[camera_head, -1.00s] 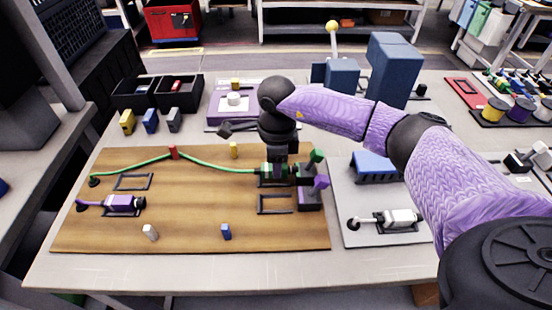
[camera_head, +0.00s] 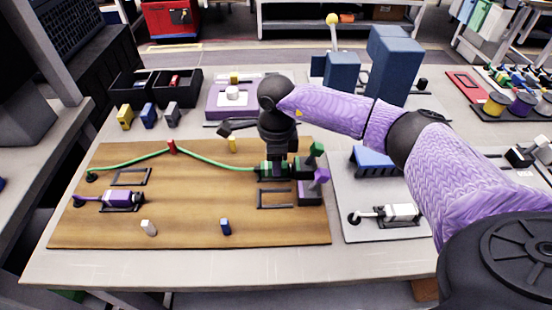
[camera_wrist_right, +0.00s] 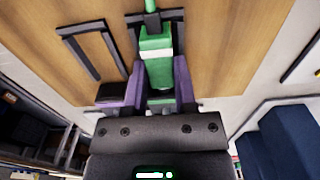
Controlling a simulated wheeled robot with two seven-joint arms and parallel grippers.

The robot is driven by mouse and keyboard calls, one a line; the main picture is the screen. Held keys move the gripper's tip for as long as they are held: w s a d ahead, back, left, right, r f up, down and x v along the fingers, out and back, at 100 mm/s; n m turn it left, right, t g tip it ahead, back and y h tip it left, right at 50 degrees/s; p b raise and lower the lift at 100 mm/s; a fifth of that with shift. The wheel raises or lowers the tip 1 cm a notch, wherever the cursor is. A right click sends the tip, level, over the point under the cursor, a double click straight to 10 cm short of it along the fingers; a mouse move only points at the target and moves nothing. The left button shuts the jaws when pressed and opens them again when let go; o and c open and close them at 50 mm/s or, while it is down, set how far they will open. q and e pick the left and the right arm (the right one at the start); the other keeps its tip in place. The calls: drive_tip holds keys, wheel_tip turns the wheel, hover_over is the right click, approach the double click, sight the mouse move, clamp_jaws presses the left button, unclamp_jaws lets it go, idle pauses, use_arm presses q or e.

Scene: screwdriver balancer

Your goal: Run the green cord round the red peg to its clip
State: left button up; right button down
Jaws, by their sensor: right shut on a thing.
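The green cord (camera_head: 215,163) runs from a black anchor (camera_head: 91,177) at the board's left, bends at the red peg (camera_head: 172,147) and continues right to its green end piece (camera_head: 262,169). My right gripper (camera_head: 274,167) points down and is shut on this end piece. In the right wrist view, the green end piece (camera_wrist_right: 155,65) with its white band lies between the two purple fingers (camera_wrist_right: 158,92). It is over or in a dark rectangular clip frame (camera_wrist_right: 116,35); I cannot tell if it is fully seated. My left gripper is out of view.
A purple plug (camera_head: 118,199) on a purple cord lies in a left clip. An empty clip (camera_head: 275,199) is just in front of my gripper. Yellow (camera_head: 232,145), white (camera_head: 148,228) and blue (camera_head: 225,227) pegs stand on the board. Green and purple blocks (camera_head: 314,173) are close at right.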

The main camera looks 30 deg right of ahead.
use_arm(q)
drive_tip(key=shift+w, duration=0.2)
use_arm(e)
drive_tip(key=c, duration=0.5)
unclamp_jaws()
drive_tip(key=shift+o, duration=0.8)
drive_tip(key=shift+r, duration=0.4)
wheel_tip(320, 180, up, 8)
drive_tip(key=p, duration=0.3)
drive_tip(key=shift+r, duration=0.15)
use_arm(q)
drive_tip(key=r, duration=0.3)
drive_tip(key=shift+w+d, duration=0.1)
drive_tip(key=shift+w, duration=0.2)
use_arm(e)
drive_tip(key=shift+r, duration=0.45)
